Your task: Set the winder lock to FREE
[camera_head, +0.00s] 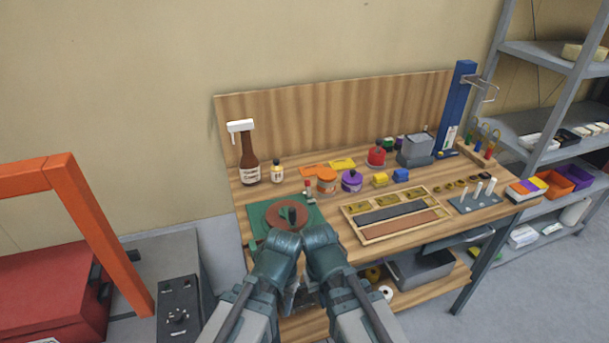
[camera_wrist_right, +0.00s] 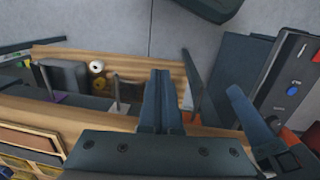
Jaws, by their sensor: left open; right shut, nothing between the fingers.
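The winder is probably the green base (camera_head: 258,215) with a brown disc (camera_head: 288,214) and black knob, at the bench's front left in the head view. A small red-tipped post (camera_head: 308,187) stands at its back edge. I cannot make out which part is the lock, or its setting. My two wrists are close together in front of the winder, and my fingers are mostly hidden in the head view. In the right wrist view my right gripper (camera_wrist_right: 161,74) is shut and empty. My left gripper (camera_wrist_right: 214,88) appears beside it with its fingers apart. Neither visibly touches the winder.
A brown bottle (camera_head: 249,165), several jars and a compartment tray (camera_head: 365,236) crowd the bench. A peg block (camera_head: 475,203) stands at the right. A dark control box (camera_head: 178,312) and an orange frame (camera_head: 115,250) are at the left. A grey bin (camera_head: 425,273) is on the lower shelf.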

